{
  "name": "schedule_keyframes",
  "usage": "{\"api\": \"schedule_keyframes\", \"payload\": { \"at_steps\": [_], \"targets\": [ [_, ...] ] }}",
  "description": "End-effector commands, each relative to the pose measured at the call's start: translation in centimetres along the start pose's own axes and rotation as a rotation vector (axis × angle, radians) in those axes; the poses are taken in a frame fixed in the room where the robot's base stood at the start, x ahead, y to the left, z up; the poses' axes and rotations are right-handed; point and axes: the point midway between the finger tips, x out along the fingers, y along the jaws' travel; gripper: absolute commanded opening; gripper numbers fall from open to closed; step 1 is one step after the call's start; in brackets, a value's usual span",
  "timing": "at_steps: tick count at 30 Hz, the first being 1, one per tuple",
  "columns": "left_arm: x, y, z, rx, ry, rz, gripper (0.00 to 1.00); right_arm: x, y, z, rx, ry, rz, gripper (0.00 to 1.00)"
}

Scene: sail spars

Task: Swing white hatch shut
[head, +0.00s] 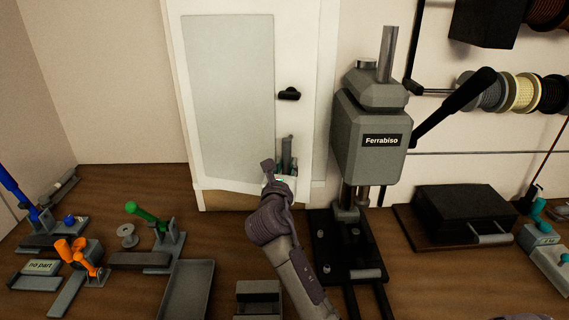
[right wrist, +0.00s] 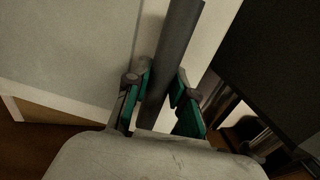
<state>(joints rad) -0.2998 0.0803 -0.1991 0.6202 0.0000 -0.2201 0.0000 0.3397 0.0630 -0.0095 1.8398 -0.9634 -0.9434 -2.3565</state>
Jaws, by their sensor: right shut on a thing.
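The white hatch (head: 283,55) is a tall door with a pale grey panel (head: 228,95) and a small black knob (head: 289,94), standing at the back of the bench in the head view. I cannot tell how far it stands from shut. My right gripper (head: 281,176) is at the lower right of the hatch, below the knob. In the right wrist view its teal-padded fingers (right wrist: 162,106) are closed around a grey upright bar (right wrist: 172,65), with the hatch's pale surface behind. My left gripper is not in view.
A grey press marked Ferrabiso (head: 370,135) stands close right of the hatch, its black lever reaching right. A black case (head: 465,212) lies further right. Left are a green-handled clamp (head: 150,218), an orange part (head: 76,252) and a grey tray (head: 187,290).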

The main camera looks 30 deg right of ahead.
Motion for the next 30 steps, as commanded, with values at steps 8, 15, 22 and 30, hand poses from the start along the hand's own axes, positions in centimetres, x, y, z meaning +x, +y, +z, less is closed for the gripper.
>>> {"api": "schedule_keyframes", "payload": {
  "at_steps": [8,15,22,30],
  "targets": [
    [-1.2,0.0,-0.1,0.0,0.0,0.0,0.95,3.0,-0.7,0.4,-0.001,-0.006,0.003,0.0],
    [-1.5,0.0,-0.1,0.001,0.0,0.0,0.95,4.3,-1.0,0.3,0.003,-0.006,0.002,0.0],
    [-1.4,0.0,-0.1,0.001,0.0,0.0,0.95,4.3,-1.0,0.3,0.003,-0.006,0.002,0.0],
    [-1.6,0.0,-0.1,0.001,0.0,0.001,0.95,5.2,-1.1,0.3,0.0,-0.007,0.002,0.0]
  ]
}}
